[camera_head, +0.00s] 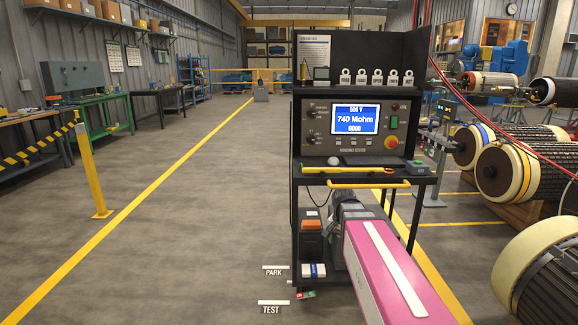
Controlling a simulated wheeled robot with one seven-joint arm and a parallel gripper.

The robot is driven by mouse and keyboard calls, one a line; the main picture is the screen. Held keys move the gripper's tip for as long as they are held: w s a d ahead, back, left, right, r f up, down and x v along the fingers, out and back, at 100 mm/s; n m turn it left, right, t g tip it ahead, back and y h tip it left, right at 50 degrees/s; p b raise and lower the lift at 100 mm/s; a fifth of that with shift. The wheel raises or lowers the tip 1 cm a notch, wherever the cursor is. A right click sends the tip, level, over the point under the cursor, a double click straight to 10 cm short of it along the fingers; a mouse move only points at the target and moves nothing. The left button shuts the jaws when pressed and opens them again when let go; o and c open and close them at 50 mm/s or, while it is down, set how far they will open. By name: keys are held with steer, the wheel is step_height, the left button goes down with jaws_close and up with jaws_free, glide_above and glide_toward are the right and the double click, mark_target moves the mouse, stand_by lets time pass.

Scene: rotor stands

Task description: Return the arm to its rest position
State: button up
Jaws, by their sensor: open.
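My arm shows at the lower middle as a magenta link (385,272) with a white stripe. It reaches from the bottom edge toward the black test cart (425,195), with a grey joint (347,205) at its far end, in front of the cart's lower part. My gripper cannot be made out in this view. The cart's panel has a lit blue screen (357,118) reading 740 Mohm at 500 V. A yellow handle (370,184) runs along the cart's front edge, just above the grey joint.
White floor labels PARK (274,271) and TEST (270,309) lie left of the arm. Large rotors (507,170) stand at the right, with red cables above. A yellow post (93,170) and workbenches (33,145) are at the left. The floor between is clear.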

steer(key=s+f+n, duration=0.6)
steer(key=s+f, duration=0.4)
steer(key=f, duration=0.1)
steer(key=shift+f, duration=0.15)
steer(key=shift+s, duration=0.1)
